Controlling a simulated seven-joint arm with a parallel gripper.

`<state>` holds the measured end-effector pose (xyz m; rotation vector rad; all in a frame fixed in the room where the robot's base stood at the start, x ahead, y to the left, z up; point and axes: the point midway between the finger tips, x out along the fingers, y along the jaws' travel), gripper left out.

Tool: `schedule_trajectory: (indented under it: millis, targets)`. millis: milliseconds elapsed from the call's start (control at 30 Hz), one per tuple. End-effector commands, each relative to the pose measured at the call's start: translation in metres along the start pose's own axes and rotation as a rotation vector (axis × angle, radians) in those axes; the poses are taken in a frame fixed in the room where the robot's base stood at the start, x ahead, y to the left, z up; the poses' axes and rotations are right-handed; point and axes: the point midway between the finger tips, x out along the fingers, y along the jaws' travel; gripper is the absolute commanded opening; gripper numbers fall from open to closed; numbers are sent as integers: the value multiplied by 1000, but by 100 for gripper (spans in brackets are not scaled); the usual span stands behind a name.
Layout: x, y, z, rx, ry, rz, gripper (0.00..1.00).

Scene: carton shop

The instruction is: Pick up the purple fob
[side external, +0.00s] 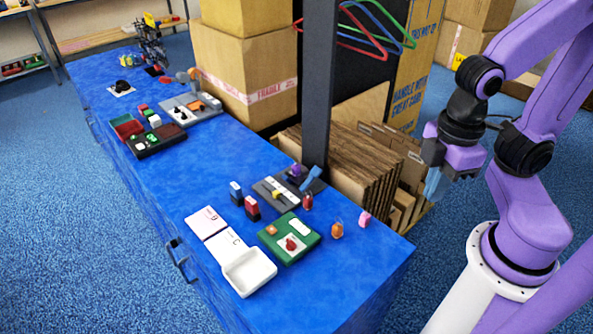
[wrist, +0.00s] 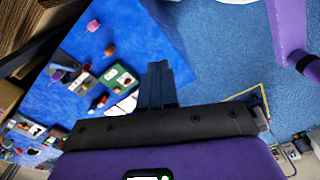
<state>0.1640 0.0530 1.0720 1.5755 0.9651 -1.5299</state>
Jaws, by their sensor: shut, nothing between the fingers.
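A small purple thing, likely the purple fob (side external: 295,171), sits at the back of a dark grey tray (side external: 266,189) on the blue counter in the side view. In the wrist view a small purple patch (wrist: 57,75) shows near the grey tray at the left; its shape is too small to tell. My gripper (side external: 432,192) is shut and empty. It hangs to the right of the counter, above the floor, well apart from the fob. Its closed fingers (wrist: 156,72) show in the wrist view.
A dark post (side external: 320,85) rises close behind the grey tray. A green tray (side external: 308,240), an orange piece (side external: 336,230), a pink piece (side external: 364,218) and a dark red piece (side external: 307,201) stand nearby. Cardboard sheets (side external: 345,160) lean behind the counter. The counter's front right corner is clear.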

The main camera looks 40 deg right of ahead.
Motion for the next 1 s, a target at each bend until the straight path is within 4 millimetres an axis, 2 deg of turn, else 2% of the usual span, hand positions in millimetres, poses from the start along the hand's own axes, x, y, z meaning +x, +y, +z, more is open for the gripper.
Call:
schedule_trajectory:
  millis: [367,533,833,933,1000]
  targets:
    - [0,0,0,0,0,0,0]
    - [0,0,0,0,0,0,55]
    - [0,1,-1,0,0,0,55]
    - [-1,6,-10,-6,-2,1,55]
    - [-3,13,-22,-17,-3,2,55]
